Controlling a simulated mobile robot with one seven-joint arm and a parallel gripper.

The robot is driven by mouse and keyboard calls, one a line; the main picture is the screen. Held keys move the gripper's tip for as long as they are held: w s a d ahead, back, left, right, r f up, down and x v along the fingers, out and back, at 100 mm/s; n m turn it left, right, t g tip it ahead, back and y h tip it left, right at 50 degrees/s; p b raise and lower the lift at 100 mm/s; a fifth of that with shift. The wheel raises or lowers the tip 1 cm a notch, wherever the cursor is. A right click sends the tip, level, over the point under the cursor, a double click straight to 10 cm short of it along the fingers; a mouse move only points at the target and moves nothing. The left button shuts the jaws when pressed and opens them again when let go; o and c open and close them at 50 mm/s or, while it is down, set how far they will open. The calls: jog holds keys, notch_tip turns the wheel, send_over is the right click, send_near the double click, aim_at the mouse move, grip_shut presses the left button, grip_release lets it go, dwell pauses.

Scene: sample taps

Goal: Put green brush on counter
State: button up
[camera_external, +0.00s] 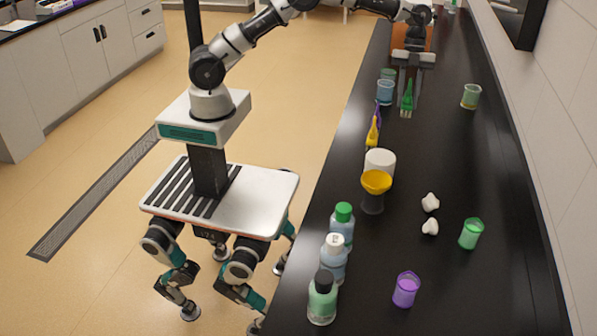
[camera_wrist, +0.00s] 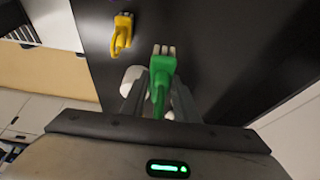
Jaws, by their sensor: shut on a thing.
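The green brush (camera_external: 407,98) is upright over the black counter (camera_external: 455,150), with its handle up and pale bristles down. I cannot tell whether the bristles touch the counter. My gripper (camera_external: 408,85) is shut on the green brush. In the wrist view the brush (camera_wrist: 161,75) sits between the two fingers of the gripper (camera_wrist: 160,92), which partly hide it.
A yellow brush (camera_external: 372,133) and a purple one (camera_external: 378,114) are left of it. Bottles (camera_external: 333,258) line the near left edge.

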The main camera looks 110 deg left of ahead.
jog(key=s+a+r, duration=0.1)
jog(key=s+a, duration=0.5)
jog(key=a, duration=0.4)
jog(key=s+a, duration=0.6)
jog(key=a, duration=0.3)
jog(key=shift+m, duration=0.3)
jog(key=f, duration=1)
jog(key=shift+s+a+f, duration=0.2)
jog(key=shift+a+f, duration=0.05)
jog(key=shift+f, duration=2.2)
jog(key=shift+f, duration=0.1)
jog(key=shift+f+b, duration=0.15)
jog(key=shift+b, duration=0.15)
jog(key=o, duration=1.1)
jog(key=shift+c, duration=0.2)
jog(key=shift+r, duration=0.2)
